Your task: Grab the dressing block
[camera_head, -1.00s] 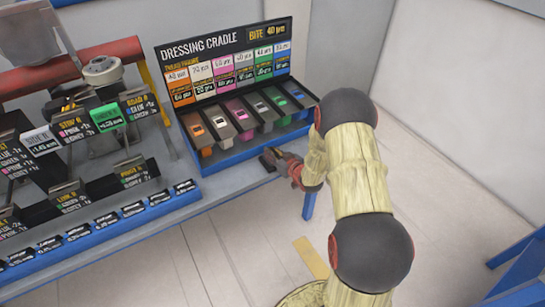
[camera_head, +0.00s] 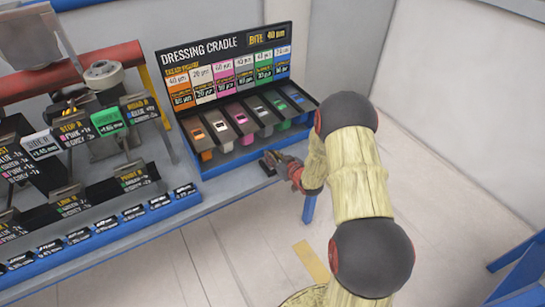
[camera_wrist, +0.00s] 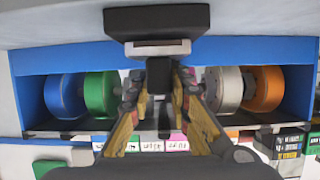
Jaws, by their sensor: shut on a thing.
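The dressing block (camera_wrist: 158,20) is a dark block with a pale strip and a narrow black stem, at the top middle of the wrist view. My gripper (camera_wrist: 160,82) has its fingers closed on the sides of the stem. In the head view my gripper (camera_head: 276,158) is low at the bench's front edge, before the dressing cradle (camera_head: 207,170). A small dark piece of the block (camera_head: 267,168) shows at the fingertips, at or just above the bench surface. I cannot tell whether it touches the bench.
Coloured wheels, such as the green one (camera_wrist: 101,92) and the orange one (camera_wrist: 263,88), sit in a blue housing on both sides of my gripper. A labelled rack (camera_head: 75,215) stands at the left. Open floor (camera_head: 440,230) lies at the right.

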